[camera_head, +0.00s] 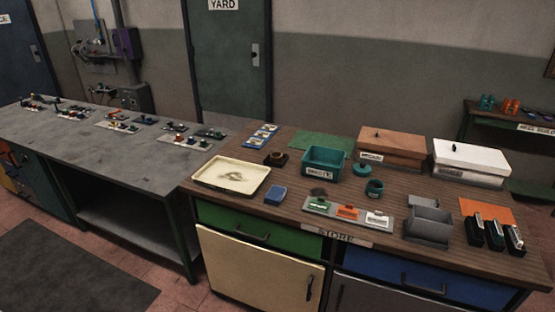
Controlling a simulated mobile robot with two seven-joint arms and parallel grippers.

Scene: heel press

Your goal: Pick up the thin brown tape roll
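A small dark brown, ring-like item (275,158) with a tan middle lies on the wooden store bench (300,180), between the cream tray and the teal bin. It may be the brown tape roll, but it is too small to be sure. A flat dark brown patch (318,192) lies in front of the teal bin; I cannot tell what it is. Two teal roll-like items, one flat (361,170) and one taller (374,188), stand to the right of the bin. Neither of my grippers is in view.
A cream tray (207,174), a teal bin (314,166), brown (392,142) and white (470,152) lidded boxes, a grey holder (428,228) and several staplers (495,232) crowd the bench. A grey workbench (100,150) adjoins at left. Floor (165,285) shows in front.

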